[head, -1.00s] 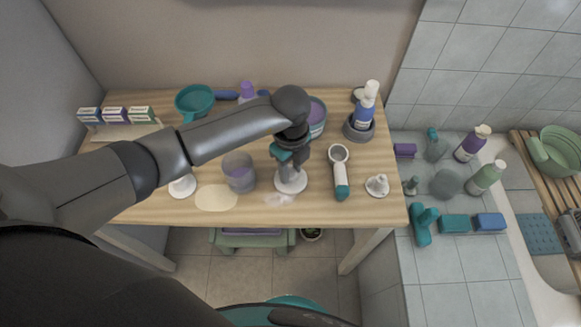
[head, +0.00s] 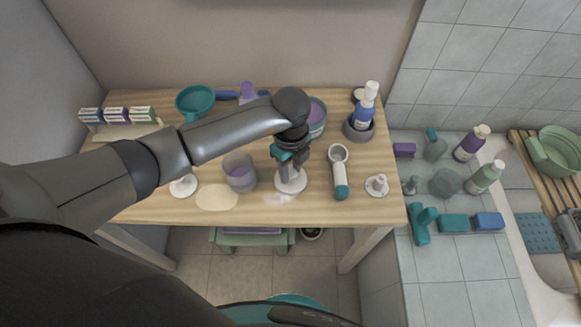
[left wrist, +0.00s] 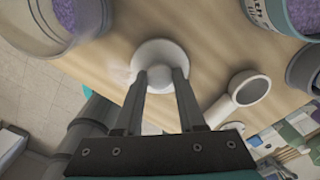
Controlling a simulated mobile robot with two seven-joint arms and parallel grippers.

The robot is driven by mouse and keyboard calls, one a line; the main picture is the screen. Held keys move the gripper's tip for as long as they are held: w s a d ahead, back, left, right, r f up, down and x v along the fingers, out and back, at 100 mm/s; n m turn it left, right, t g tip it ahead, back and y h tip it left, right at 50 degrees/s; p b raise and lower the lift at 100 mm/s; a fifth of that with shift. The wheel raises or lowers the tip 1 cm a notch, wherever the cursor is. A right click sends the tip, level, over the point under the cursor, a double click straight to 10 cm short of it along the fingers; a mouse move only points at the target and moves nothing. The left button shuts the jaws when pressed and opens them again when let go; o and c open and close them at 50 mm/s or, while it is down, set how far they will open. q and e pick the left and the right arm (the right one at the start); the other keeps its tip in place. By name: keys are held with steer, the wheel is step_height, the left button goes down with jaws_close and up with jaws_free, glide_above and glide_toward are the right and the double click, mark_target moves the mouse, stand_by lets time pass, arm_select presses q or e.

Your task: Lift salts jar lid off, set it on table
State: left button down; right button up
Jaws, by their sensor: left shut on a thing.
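My left gripper (head: 289,170) points down and is shut on the knob of a white round lid (head: 296,186). In the left wrist view both fingertips (left wrist: 160,74) close on the knob of the lid (left wrist: 157,51). The lid is flat, at or just above the wooden table (head: 255,212); I cannot tell if it touches. A clear jar (head: 239,173) with purple salts stands open to its left, apart from the lid. It also shows in the left wrist view (left wrist: 48,32). My right gripper is not in view.
White knobbed pieces stand left (head: 183,187) and right (head: 377,187). A white-and-teal round-headed tool (head: 340,172) lies right of the lid. A tub of purple salts (head: 317,118) stands behind. A pale flat patch (head: 216,197) lies in front of the jar.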

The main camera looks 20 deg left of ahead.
arm_select(q)
steer(key=shift+f+b, duration=0.5)
steer(key=shift+f, duration=0.15)
stand_by(0.5)
steer(key=shift+c, duration=2.1)
jaws_free()
steer(key=shift+r, duration=0.15)
steer(key=shift+r+p, duration=3.95)
step_height(320, 180, up, 15)
steer(key=p, duration=0.1)
